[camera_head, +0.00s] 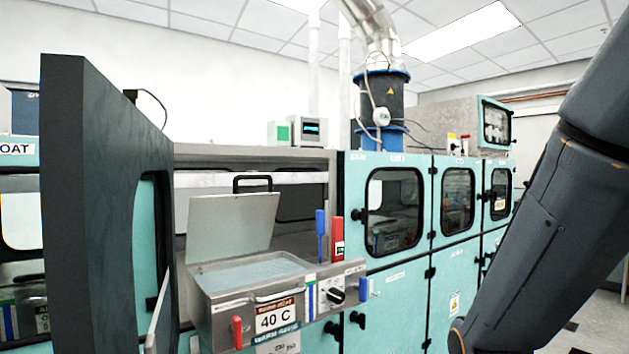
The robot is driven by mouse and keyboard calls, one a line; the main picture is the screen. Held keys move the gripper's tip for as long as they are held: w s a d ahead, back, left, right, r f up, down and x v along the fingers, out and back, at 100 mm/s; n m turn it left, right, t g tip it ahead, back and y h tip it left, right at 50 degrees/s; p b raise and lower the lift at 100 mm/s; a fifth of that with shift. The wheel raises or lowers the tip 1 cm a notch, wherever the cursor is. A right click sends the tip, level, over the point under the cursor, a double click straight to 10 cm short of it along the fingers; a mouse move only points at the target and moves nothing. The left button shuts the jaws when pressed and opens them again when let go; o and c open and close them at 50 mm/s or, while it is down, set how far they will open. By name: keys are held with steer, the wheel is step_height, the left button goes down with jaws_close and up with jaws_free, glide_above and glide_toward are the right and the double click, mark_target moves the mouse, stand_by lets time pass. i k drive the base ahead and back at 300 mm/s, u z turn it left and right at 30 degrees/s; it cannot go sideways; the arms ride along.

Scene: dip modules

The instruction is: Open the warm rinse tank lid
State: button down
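The rinse tank (222,309) is a steel box with a "40 C" label, in the middle of the head view inside an open teal cabinet. Its steel lid (225,226) stands raised, tilted back at the rear of the tank. A black handle (253,181) shows at the lid's top edge. The tank's opening is uncovered and pale bluish liquid (250,273) shows inside. My dark arm fills the right side of the view. My gripper is out of view.
A large dark-edged cabinet door (85,210) stands open left of the tank. Right of the tank are a control panel with a knob (335,295), a red lever (337,238) and a blue one (320,235). Closed teal doors with windows (395,208) run further right.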

mark_target(218, 227)
steer(key=z, duration=1.05)
steer(key=i, duration=0.7)
steer(key=u, duration=1.8)
